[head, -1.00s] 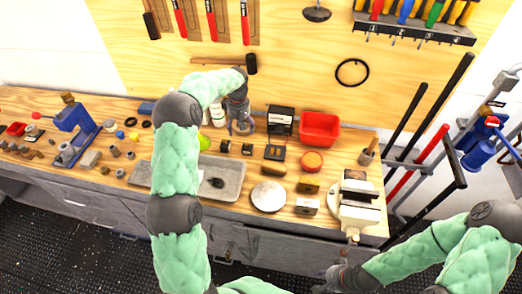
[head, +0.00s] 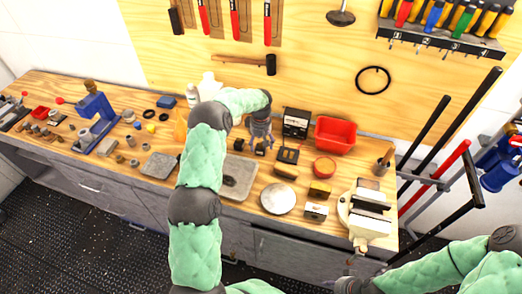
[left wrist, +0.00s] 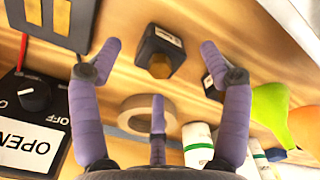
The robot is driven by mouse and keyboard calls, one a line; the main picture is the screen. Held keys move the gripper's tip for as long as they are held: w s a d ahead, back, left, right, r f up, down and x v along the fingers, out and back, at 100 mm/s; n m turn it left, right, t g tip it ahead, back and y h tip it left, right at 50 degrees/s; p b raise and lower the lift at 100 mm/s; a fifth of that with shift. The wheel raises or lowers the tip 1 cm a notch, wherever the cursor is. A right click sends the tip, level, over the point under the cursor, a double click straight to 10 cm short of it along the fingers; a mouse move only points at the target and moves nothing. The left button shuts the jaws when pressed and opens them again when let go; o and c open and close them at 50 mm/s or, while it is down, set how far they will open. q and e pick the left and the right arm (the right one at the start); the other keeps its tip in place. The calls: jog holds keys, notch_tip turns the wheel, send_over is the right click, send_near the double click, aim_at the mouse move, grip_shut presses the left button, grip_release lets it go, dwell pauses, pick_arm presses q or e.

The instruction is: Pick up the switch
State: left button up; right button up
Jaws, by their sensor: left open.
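A small black box with a brass-coloured button, which looks like the switch (left wrist: 160,52), lies in the middle of the left wrist view. In the head view the switch (head: 260,150) stands on the wooden bench just below my left gripper (head: 262,137). The left gripper is open and empty, its purple fingers spread around the box's place in the picture without visible contact. A second small black box (head: 239,145) stands to its left and is partly behind a finger in the left wrist view. My right gripper (head: 345,285) is at the bottom edge, too small to read.
A tape roll (left wrist: 148,116) lies close to the switch. A grey tray (head: 240,178), a red bin (head: 335,134) and a vise (head: 366,212) are nearby.

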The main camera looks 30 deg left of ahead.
pick_arm(q)
notch_tip(320, 180, down, 2)
jog(key=shift+f, duration=0.1)
jog(key=c, duration=1.4)
